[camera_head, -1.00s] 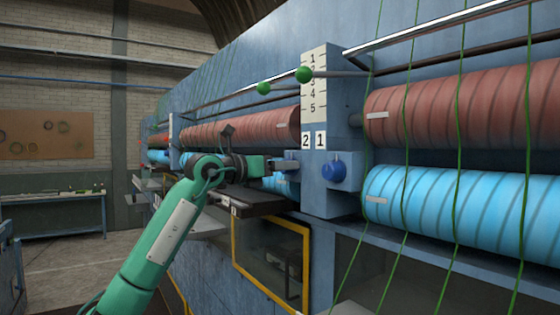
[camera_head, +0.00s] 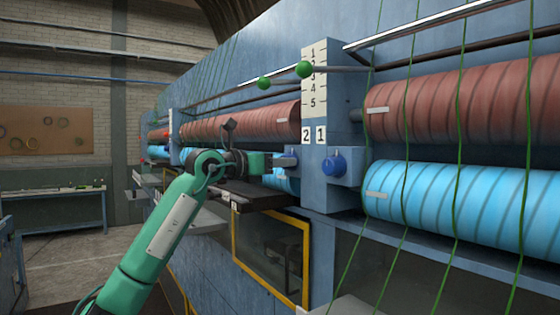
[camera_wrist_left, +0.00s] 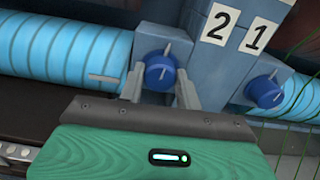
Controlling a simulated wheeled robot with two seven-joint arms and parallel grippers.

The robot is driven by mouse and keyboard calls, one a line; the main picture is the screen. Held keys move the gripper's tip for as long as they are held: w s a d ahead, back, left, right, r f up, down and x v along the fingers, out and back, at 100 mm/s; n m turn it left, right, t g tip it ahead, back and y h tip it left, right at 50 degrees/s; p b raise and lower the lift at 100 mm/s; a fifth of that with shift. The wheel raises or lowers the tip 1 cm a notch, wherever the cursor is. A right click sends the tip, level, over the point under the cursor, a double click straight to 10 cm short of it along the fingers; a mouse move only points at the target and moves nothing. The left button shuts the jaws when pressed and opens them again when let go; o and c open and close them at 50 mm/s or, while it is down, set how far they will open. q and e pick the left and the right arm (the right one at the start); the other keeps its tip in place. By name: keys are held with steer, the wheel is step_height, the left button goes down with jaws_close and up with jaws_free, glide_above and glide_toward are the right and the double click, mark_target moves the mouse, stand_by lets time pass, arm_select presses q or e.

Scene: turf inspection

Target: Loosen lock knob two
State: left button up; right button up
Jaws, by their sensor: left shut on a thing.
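Lock knob two is the blue knob (camera_wrist_left: 160,72) on a blue block left of the plate marked 2 (camera_wrist_left: 220,24). In the left wrist view it sits between the two fingers of my left gripper (camera_wrist_left: 160,90), with a pale bar across its face. My left gripper is shut on it. In the head view my left gripper (camera_head: 285,162) reaches the block from the left, and the knob is mostly hidden there. A second blue knob (camera_head: 333,164), below the plate marked 1 (camera_head: 320,135), stands free to the right. My right gripper is not in view.
Two levers with green ball ends (camera_head: 304,69) stick out above the number plates. Brown rolls (camera_head: 450,105) and light blue rolls (camera_head: 460,205) lie on both sides of the column. Green strands (camera_head: 402,180) hang at the right. A dark ledge (camera_head: 255,195) runs below my gripper.

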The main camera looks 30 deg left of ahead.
arm_select(q)
steer(key=shift+a+r+m+p, duration=0.1)
steer(key=shift+r+m+p, duration=0.05)
steer(key=shift+m, duration=4.6)
steer(key=shift+r+m+p, duration=0.1)
steer(key=shift+m+p, duration=0.1)
steer(key=shift+m, duration=4.6)
steer(key=shift+a+r+m+p, duration=0.1)
steer(key=shift+r+m+p, duration=0.05)
steer(key=shift+m, duration=4.6)
steer(key=o, duration=1)
steer(key=shift+d+f, duration=0.1)
steer(key=shift+f, duration=0.1)
